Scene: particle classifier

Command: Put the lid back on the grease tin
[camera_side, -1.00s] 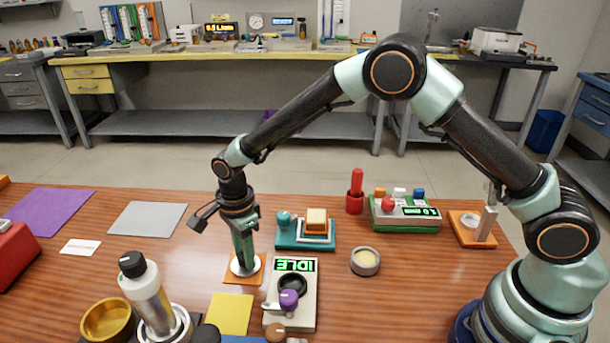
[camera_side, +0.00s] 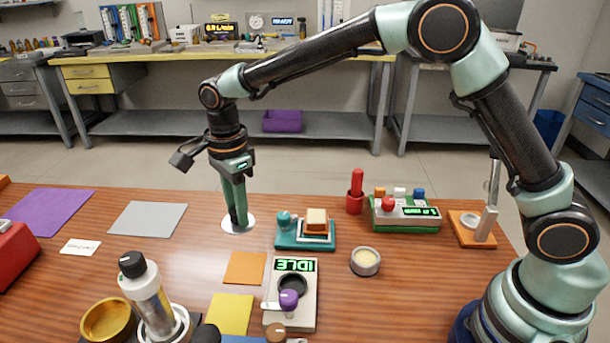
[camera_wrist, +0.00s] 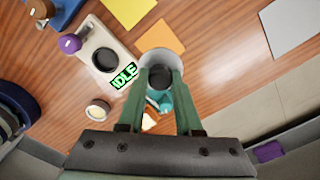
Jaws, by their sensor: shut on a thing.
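The lid is a pale round disc (camera_side: 228,225), seen near the back edge of the table in the side view. My gripper (camera_side: 238,215) points down and is shut on the lid, holding it above the table. In the wrist view the lid (camera_wrist: 157,54) lies across the fingertips, with a dark round middle between the fingers. The grease tin (camera_side: 365,262) is a small grey round tin, open, with pale yellow grease inside. It stands on the table to the right of my gripper. It also shows in the wrist view (camera_wrist: 97,111), lower left of the lid.
The empty orange pad (camera_side: 245,267) lies in front of my gripper. A red-handled tool (camera_side: 355,195) stands behind the tin. A bottle (camera_side: 150,300) stands at front left.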

